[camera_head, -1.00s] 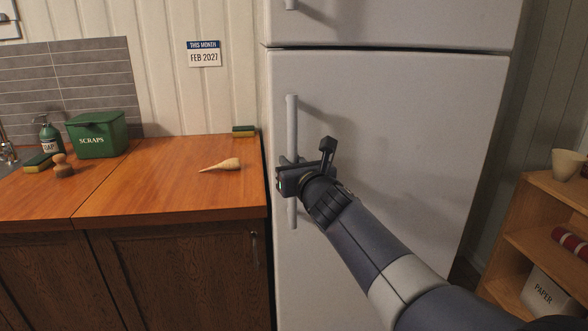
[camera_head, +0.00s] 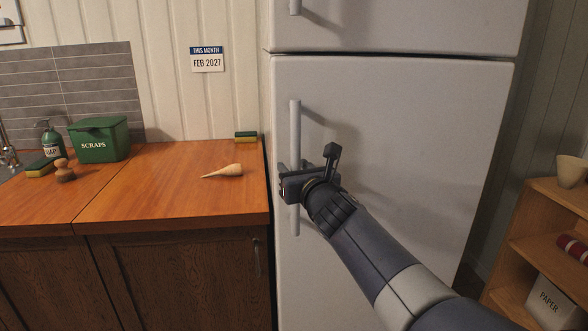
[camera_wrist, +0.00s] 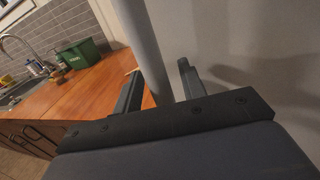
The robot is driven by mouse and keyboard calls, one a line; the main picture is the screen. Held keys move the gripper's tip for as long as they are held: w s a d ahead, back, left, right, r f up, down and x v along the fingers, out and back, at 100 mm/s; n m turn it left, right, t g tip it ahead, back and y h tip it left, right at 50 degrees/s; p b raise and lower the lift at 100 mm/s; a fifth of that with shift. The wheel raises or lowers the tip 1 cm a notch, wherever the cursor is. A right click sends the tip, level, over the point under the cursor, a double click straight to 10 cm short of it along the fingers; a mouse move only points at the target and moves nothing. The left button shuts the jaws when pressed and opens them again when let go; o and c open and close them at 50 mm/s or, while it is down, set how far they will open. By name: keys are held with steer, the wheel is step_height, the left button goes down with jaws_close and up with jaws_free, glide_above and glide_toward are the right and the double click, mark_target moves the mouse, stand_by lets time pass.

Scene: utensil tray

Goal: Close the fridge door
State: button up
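The white fridge's lower door (camera_head: 420,130) fills the middle of the head view and looks flush with the upper door, with a thin dark seam between them. Its vertical bar handle (camera_head: 295,125) is near the door's left edge. My gripper (camera_head: 292,178) is at the middle of this handle. In the wrist view, the handle (camera_wrist: 148,45) passes between the two open fingers of my gripper (camera_wrist: 160,85), with a gap to the right finger. Whether the left finger touches the bar is unclear. My gripper hides part of the handle in the head view.
A wooden counter (camera_head: 160,195) stands close on the fridge's left, with a cone-shaped thing (camera_head: 225,171), a sponge (camera_head: 245,137) and a green scraps bin (camera_head: 98,140). A wooden shelf (camera_head: 535,240) stands at the right. The upper door (camera_head: 410,25) is above.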

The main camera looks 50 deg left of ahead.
steer(key=b+v, duration=0.2)
steer(key=v, duration=0.8)
steer(key=shift+b, duration=0.4)
steer(key=p+x, duration=0.3)
steer(key=x, duration=0.7)
steer(key=shift+w+a, duration=0.15)
steer(key=shift+a, duration=0.15)
steer(key=shift+d, duration=0.1)
